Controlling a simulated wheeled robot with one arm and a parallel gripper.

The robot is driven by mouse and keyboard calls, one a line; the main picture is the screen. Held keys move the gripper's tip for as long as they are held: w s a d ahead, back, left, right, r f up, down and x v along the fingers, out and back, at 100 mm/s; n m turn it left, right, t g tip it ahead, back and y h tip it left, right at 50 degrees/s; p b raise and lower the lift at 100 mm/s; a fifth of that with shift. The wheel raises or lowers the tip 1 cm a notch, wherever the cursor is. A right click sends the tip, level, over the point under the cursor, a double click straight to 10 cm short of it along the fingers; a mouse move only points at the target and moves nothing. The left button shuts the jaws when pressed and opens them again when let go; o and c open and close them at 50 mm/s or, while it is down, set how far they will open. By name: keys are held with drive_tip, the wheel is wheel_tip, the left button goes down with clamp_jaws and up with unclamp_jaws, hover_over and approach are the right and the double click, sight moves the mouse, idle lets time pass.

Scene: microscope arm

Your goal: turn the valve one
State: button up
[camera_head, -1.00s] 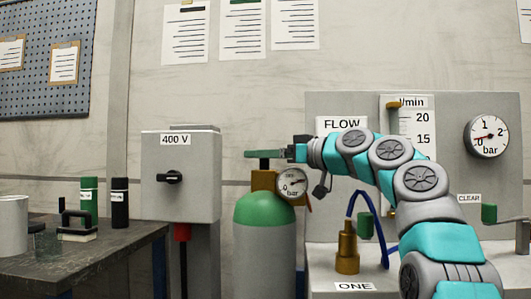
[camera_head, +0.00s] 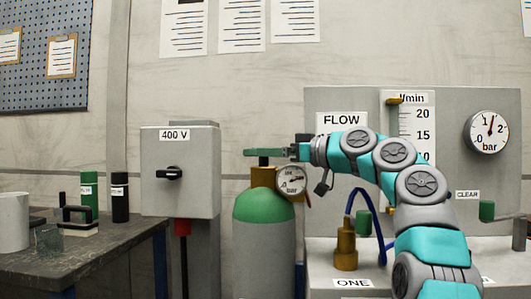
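A green lever handle (camera_head: 266,153) sits on top of the green and grey gas cylinder (camera_head: 264,210). My gripper (camera_head: 296,152) is at the right end of this handle, level with it. Its fingers are too small in view to tell whether they are closed on the handle. The round gauge (camera_head: 291,180) on the cylinder's brass neck is just below my gripper. The label ONE (camera_head: 352,283) is on the bench front, below a brass fitting (camera_head: 346,246) and a second green handle (camera_head: 364,223). My arm hides part of the panel.
The wall panel carries a FLOW label, an l/min scale (camera_head: 418,120) and a bar gauge (camera_head: 487,131), its needle a little past 1. A grey 400 V box (camera_head: 180,171) stands left of the cylinder. The dark table (camera_head: 100,258) at left holds bottles and a cup.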

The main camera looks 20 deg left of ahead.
drive_tip(key=shift+d, duration=0.1)
drive_tip(key=d, duration=0.2)
drive_tip(key=s+d+b, duration=0.1)
drive_tip(key=d, duration=0.2)
drive_tip(key=d+b, duration=0.1)
drive_tip(key=d, duration=0.1)
drive_tip(key=shift+s+d, duration=0.15)
drive_tip(key=shift+d, duration=0.1)
drive_tip(key=shift+s, duration=0.15)
idle(0.5)
